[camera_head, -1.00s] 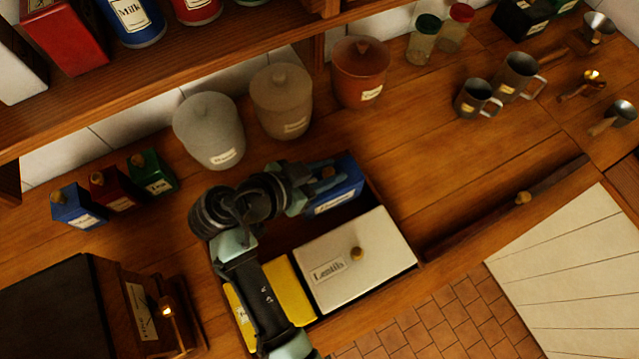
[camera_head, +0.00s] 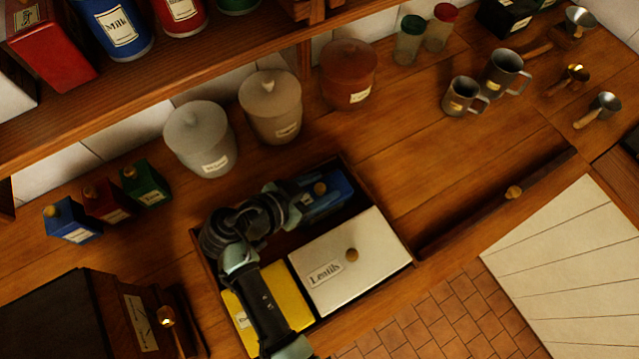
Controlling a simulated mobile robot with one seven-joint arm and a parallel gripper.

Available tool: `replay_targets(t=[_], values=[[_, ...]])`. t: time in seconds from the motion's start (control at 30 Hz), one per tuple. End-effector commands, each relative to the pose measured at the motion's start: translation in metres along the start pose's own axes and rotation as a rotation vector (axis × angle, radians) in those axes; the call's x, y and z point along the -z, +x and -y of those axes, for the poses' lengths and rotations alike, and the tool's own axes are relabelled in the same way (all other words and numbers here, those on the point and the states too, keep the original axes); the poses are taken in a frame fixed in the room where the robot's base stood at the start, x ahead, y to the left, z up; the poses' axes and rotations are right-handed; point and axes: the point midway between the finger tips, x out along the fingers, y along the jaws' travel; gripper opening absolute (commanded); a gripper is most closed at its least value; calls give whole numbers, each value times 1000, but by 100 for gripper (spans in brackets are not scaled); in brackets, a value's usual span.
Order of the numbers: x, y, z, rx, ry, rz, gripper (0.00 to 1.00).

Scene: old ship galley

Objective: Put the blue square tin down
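The blue square tin (camera_head: 340,193) with a brass knob on its lid is at the back right corner of an open wooden drawer box (camera_head: 380,203). It sits low in the box, behind the white Lentils tin (camera_head: 372,243). Whether its base touches the bottom is hidden. My gripper (camera_head: 304,200) is at the left side of the blue tin and appears shut on it; its fingertips are partly hidden. A yellow tin (camera_head: 292,297) stands at the front left of the box, partly covered by my arm.
Grey, beige and red-brown canisters (camera_head: 348,80) stand behind the box. Small blue, red and green tins (camera_head: 147,184) stand at left. A dark wooden grinder box (camera_head: 130,305) is at front left. Mugs (camera_head: 462,97) are at right. Bare counter (camera_head: 420,150) lies between.

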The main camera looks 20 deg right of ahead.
Motion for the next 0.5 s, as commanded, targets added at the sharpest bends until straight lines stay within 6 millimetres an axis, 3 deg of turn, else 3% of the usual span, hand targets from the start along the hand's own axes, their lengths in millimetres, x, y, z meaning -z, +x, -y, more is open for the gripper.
replay_targets(t=[0.5], values=[[3,-3,0,1,0,0,59]])
